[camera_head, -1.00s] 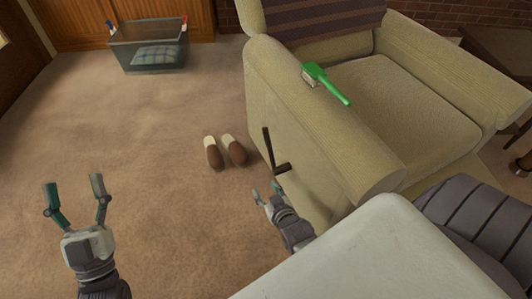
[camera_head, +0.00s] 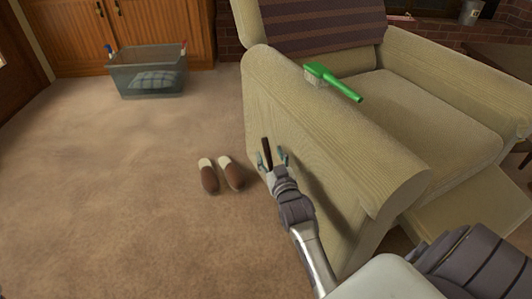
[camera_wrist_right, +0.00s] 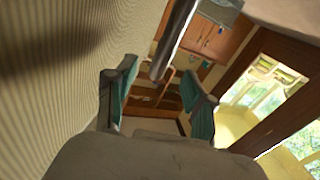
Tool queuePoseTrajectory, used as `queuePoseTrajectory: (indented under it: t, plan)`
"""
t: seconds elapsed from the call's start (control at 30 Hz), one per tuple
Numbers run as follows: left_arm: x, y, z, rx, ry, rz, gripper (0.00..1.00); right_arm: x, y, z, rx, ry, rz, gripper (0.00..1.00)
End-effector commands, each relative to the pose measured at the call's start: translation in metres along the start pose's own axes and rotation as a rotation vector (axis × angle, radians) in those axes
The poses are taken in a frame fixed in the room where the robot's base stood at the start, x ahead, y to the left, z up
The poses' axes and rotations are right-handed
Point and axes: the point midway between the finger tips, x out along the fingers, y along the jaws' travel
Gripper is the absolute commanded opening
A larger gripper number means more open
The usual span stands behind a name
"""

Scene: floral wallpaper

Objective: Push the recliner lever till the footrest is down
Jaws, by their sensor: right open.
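The beige recliner (camera_head: 330,150) fills the right half of the head view. Its dark lever (camera_head: 267,152) stands on the side panel facing me. My right gripper (camera_head: 272,158) is open at the lever, with a finger on either side of it in the picture. In the right wrist view the lever (camera_wrist_right: 172,42) comes in from the top between the open fingers of the gripper (camera_wrist_right: 160,100); I cannot tell whether they touch. The footrest (camera_head: 482,212) shows as a beige panel out in front of the seat, partly hidden by my arm. My left gripper is out of view.
A green brush (camera_head: 335,83) lies on the near armrest. Brown-and-white slippers (camera_head: 221,176) are on the carpet left of the lever. A grey bin (camera_head: 148,75) with a cushion stands by the wooden cabinet (camera_head: 135,30). The carpet at left is clear.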

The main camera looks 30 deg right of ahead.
Motion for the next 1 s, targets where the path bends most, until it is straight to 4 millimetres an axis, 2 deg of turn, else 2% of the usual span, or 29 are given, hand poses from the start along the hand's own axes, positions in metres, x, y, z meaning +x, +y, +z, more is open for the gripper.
queuePoseTrajectory:
  t: [0.1,0.3,0.67,0.9,1.0]
  plan:
    - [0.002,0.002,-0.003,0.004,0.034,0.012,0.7,0.022,0.0,0.003,0.0,0.002,0.0,0.54]
    - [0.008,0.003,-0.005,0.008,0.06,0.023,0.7,0.042,0.0,0.002,0.0,0.0,0.0,0.54]
    - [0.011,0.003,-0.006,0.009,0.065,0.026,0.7,0.047,0.0,0.0,0.0,-0.002,0.0,0.54]
    - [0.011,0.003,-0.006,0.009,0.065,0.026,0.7,0.046,0.0,0.001,0.0,-0.001,0.0,0.14]
    - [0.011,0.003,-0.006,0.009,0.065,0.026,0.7,0.046,0.0,0.001,0.0,-0.001,-0.001,0.0]
